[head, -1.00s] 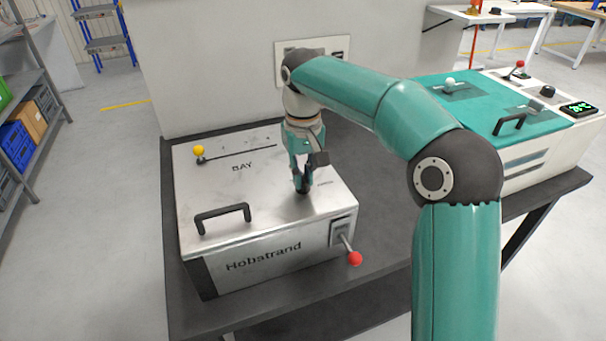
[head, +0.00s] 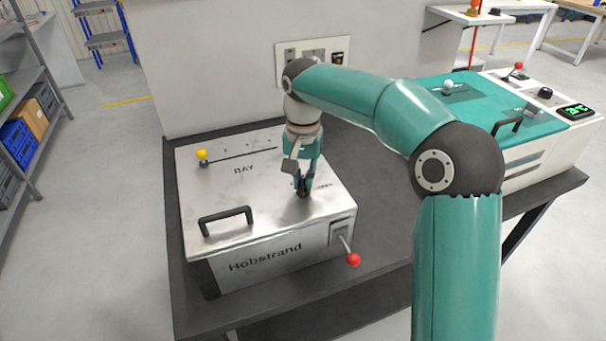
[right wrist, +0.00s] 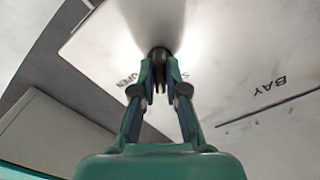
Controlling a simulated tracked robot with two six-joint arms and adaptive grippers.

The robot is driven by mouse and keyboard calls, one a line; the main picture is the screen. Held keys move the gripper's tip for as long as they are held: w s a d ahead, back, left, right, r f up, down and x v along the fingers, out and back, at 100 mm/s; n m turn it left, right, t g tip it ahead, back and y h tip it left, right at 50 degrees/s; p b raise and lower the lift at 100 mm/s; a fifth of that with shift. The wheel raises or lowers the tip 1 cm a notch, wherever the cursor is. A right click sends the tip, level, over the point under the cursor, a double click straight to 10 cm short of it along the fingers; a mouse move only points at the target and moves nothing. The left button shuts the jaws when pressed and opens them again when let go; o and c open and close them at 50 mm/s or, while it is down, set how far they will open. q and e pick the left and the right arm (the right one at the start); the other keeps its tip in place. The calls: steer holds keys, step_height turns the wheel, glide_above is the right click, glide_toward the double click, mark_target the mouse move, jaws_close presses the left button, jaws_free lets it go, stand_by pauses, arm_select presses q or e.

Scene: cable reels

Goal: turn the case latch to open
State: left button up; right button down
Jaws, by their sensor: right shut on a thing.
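The metal case (head: 275,218) marked "Hobstrand" stands on the dark table. The latch is a small dark knob on its lid, near the right side; it shows between the fingertips in the right wrist view (right wrist: 159,56). Lettering that reads "OPEN" lies beside it on the lid. My right gripper (head: 302,190) points down and is shut on the latch knob; its fingers also show in the right wrist view (right wrist: 160,75). The fingers hide most of the knob in the head view. My left gripper is not in view.
The lid also bears a black handle (head: 226,220) and a yellow-knobbed slider (head: 203,155). A red-tipped lever (head: 352,258) sticks out at the front right. A teal and white machine (head: 520,115) stands to the right. A wall panel (head: 313,60) is behind.

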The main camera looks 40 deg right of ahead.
mark_target(303, 180)
steer(key=m+p, duration=0.1)
steer(key=m, duration=0.4)
steer(key=shift+r+m, duration=0.1)
steer(key=shift+m, duration=0.2)
steer(key=m, duration=0.5)
steer(key=shift+w+m+p, duration=0.1)
steer(key=shift+m+p, duration=0.2)
steer(key=shift+p, duration=0.05)
steer(key=c, duration=1.2)
jaws_free()
step_height(303, 180, up, 12)
